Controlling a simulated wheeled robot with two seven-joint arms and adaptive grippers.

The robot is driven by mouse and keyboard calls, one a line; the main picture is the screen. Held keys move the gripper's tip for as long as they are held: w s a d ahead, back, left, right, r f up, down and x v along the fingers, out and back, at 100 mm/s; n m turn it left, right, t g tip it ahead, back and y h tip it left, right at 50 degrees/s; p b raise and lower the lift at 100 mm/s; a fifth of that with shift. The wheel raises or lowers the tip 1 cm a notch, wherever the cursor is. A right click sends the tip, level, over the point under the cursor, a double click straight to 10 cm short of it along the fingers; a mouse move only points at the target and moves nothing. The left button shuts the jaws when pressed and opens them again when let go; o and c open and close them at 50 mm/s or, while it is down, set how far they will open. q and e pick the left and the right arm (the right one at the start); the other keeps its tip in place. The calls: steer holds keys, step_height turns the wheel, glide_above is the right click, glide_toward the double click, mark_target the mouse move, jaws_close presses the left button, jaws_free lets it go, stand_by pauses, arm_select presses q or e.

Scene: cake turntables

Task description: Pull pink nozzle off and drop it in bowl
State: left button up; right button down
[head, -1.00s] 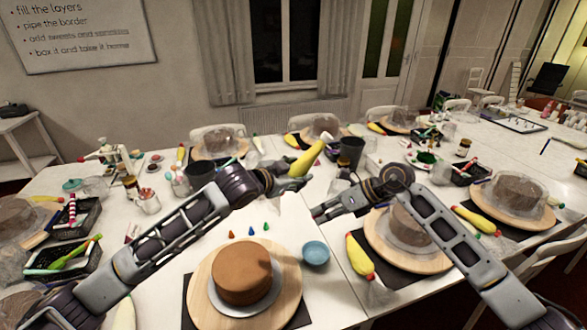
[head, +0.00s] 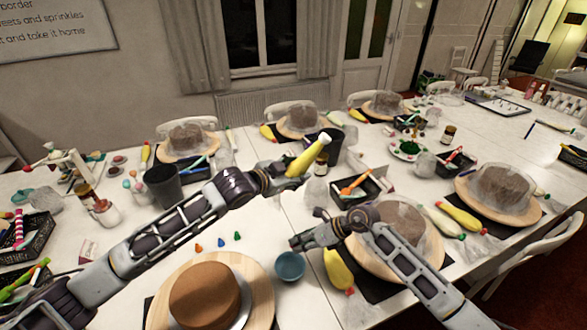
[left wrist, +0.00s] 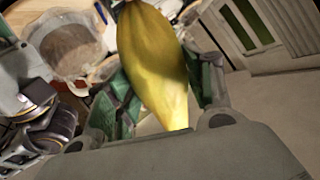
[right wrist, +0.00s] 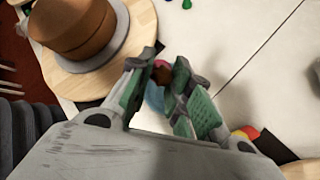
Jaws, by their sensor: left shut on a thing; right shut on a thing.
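My left gripper (head: 285,172) is shut on a yellow piping bag (head: 308,157), held tilted above the table; the bag also fills the middle of the left wrist view (left wrist: 152,60). My right gripper (head: 298,241) is low over the table, just above the small blue bowl (head: 290,267) in the head view. In the right wrist view its fingers (right wrist: 163,78) are closed around a small pink thing (right wrist: 161,65), seemingly the pink nozzle, mostly hidden by the fingertips. The blue bowl (right wrist: 154,97) shows partly behind the fingers.
A brown cake (head: 205,293) stands on a wooden turntable (head: 262,290) at the front. Small orange, blue and green nozzles (head: 221,242) lie on the table left of the bowl. A covered cake (head: 398,220) and another yellow bag (head: 338,270) are close to my right arm.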

arm_select(q)
steer(key=shift+s+r, duration=0.15)
steer(key=shift+s, duration=0.05)
arm_select(e)
steer(key=shift+s+a, duration=0.1)
steer(key=shift+s, duration=0.05)
arm_select(q)
steer(key=shift+w, duration=0.1)
arm_select(e)
steer(key=shift+f, duration=0.15)
arm_select(q)
steer(key=shift+f+b, duration=2)
steer(key=shift+f, duration=0.1)
arm_select(e)
steer(key=shift+f, duration=2.85)
steer(key=c, duration=1.2)
jaws_free()
steer(key=shift+c, duration=0.2)
steer(key=v, duration=1.2)
